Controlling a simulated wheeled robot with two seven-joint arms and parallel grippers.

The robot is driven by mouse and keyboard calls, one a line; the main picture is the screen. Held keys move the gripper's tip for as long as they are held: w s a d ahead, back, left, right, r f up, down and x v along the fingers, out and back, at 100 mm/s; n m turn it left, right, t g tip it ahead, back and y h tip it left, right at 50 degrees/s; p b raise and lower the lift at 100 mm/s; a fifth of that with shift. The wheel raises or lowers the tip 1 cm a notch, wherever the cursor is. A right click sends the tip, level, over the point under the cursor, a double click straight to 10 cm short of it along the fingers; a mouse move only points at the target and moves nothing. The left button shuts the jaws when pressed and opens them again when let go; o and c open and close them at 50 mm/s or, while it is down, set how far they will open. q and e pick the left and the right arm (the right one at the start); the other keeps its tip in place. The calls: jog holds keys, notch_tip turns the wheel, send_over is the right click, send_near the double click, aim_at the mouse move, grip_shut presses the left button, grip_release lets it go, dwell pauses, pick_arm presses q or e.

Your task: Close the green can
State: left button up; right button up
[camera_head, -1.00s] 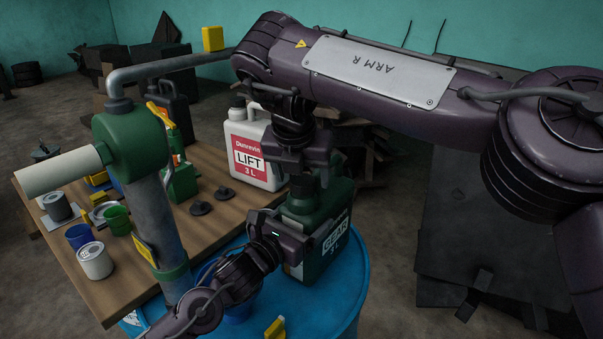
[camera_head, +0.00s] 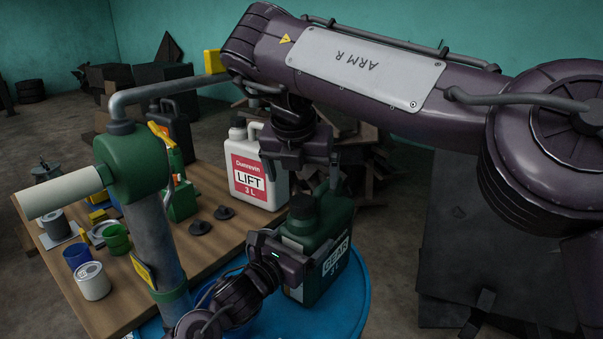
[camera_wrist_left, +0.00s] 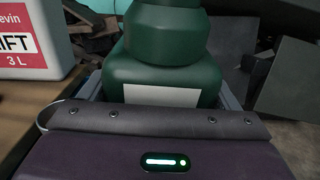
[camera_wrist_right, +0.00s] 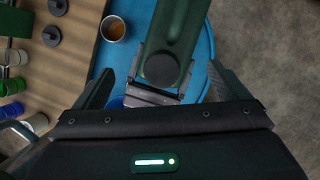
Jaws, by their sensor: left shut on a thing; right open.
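The green can (camera_head: 327,263), labelled GEAR, stands upright on a blue drum (camera_head: 350,315). Its dark round top (camera_head: 302,207) faces up; I cannot tell whether this is a cap or an open mouth. My left gripper (camera_head: 306,256) is shut on the can's body from the near side. In the left wrist view the can (camera_wrist_left: 165,70) sits between the fingers. My right gripper (camera_head: 312,178) is open and empty, pointing down above the can. In the right wrist view the round top (camera_wrist_right: 162,68) lies between its spread fingers. Two black caps (camera_head: 200,227) (camera_head: 223,212) lie on the table.
A white LIFT can (camera_head: 255,175) stands behind the green can on the wooden table (camera_head: 130,290). Small pots and a green pump post (camera_head: 150,225) stand at left. The right wrist view shows a cup with brown contents (camera_wrist_right: 114,28).

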jog(key=v, duration=0.6)
jog(key=s+a, duration=0.2)
jog(key=s, duration=0.9)
jog(key=shift+s+f, duration=0.3)
jog(key=shift+f, duration=0.15)
pick_arm(q)
jog(key=o, duration=1.8)
jog(key=shift+c, duration=0.2)
jog(key=b+v, duration=0.2)
jog(key=v, duration=0.5)
jog(key=shift+s+a, duration=0.25)
jog(key=shift+s, duration=0.1)
pick_arm(e)
notch_tip(320, 180, down, 2)
jog(key=shift+f, duration=0.1)
